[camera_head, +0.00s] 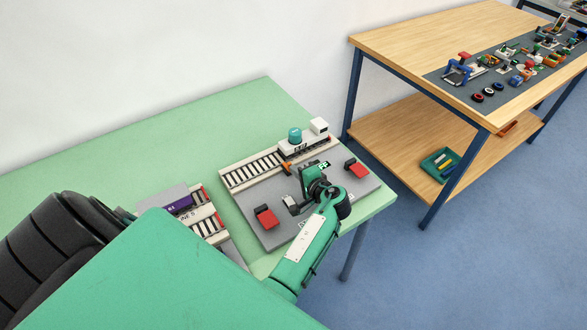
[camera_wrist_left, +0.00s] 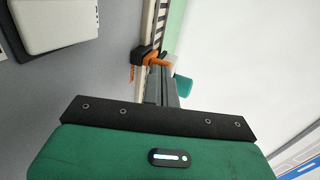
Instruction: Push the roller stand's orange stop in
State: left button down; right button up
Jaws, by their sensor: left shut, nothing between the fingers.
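The orange stop (camera_head: 287,168) is at the right end of the roller track (camera_head: 252,169) on the grey roller stand (camera_head: 246,203). In the left wrist view the orange stop (camera_wrist_left: 158,62) sits against a black block beside the track, just beyond my fingertips. My left gripper (camera_head: 299,169) is shut and empty, reaching low over the stand with its fingers pointing left along the track. In the wrist view its grey fingers (camera_wrist_left: 160,80) end very close to the stop; I cannot tell whether they touch. My right gripper is not in view.
A white carrier (camera_head: 303,147) with a teal cylinder (camera_head: 295,134) stands behind the fingers. Red blocks (camera_head: 266,217) (camera_head: 356,167) sit on the stand. A second track with a purple block (camera_head: 178,204) lies left. Green tabletop (camera_head: 130,150) behind is clear.

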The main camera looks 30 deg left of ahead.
aim_at(290, 164)
pick_arm(q)
jog(key=shift+a, duration=0.1)
jog(key=shift+w, duration=0.1)
dwell(0.3)
jog(key=a, duration=0.1)
jog(key=w+a, duration=0.1)
jog(key=a, duration=0.1)
jog(key=shift+w+b, duration=0.1)
jog(key=shift+b, duration=0.2)
jog(key=shift+r, duration=0.15)
